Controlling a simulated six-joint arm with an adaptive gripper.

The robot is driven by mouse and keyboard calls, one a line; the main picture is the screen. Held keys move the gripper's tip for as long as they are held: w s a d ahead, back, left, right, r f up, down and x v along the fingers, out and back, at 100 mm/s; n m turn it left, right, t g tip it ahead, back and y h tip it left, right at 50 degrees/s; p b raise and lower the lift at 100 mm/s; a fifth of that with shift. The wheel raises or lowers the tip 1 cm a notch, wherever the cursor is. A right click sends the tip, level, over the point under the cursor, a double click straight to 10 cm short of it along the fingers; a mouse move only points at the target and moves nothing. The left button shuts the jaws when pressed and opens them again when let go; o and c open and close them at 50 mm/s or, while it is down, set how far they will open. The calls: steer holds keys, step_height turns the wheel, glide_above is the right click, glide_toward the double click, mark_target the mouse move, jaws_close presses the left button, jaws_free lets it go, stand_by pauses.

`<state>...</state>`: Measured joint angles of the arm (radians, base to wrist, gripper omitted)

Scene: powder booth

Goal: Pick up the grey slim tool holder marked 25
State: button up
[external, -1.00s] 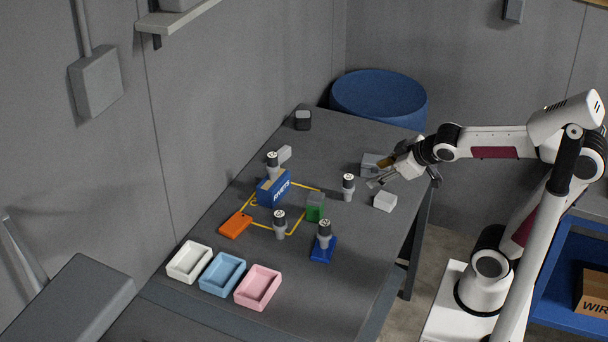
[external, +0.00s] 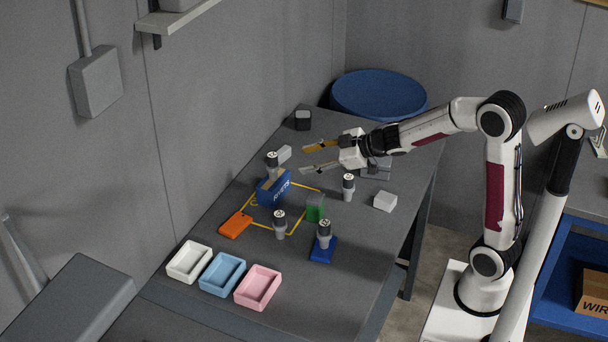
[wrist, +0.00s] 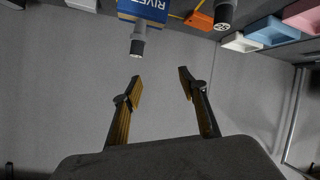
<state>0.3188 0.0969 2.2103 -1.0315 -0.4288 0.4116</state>
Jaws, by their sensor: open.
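Several grey slim tool holders with dark tops stand upright on the table. One (external: 273,165) is by the blue RIVETS box (external: 272,190), one (external: 348,188) is in the middle right, one (external: 280,225) is near the orange piece, and one (external: 324,235) is on a blue pad. Their marks are too small to read. My gripper (external: 306,159) is open and empty, right of the holder by the box. In the wrist view, my gripper (wrist: 161,87) has that holder (wrist: 138,42) ahead of its fingertips, apart from them; another holder (wrist: 225,15) shows at the top.
An orange piece (external: 236,225) and a green block (external: 315,207) lie near a yellow outline. White (external: 189,262), blue (external: 222,274) and pink (external: 258,287) trays are at the front. White blocks (external: 385,201) and a grey block (external: 377,168) stand right of centre. A blue drum (external: 379,97) is behind.

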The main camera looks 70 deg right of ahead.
step_height(320, 180, down, 5)
steer(key=w+a+n+y, duration=0.2)
steer(key=a+y, duration=0.1)
steer(key=y, duration=0.1)
steer(key=n+g+y, duration=0.2)
steer(key=g+y, duration=0.1)
steer(key=y, duration=0.2)
glide_toward(281, 213)
steer(key=w+a+f, duration=0.1)
steer(key=a, duration=0.1)
steer(key=shift+w+a+f, duration=0.1)
steer(key=shift+f, duration=0.05)
steer(key=shift+x, duration=1.35)
steer(key=shift+w, duration=0.1)
steer(key=shift+h, duration=0.3)
steer(key=shift+r+x, duration=0.1)
steer(key=shift+x, duration=1.15)
steer(key=shift+r+x, duration=0.15)
steer(key=shift+x, duration=1.1)
steer(key=shift+w, duration=0.15)
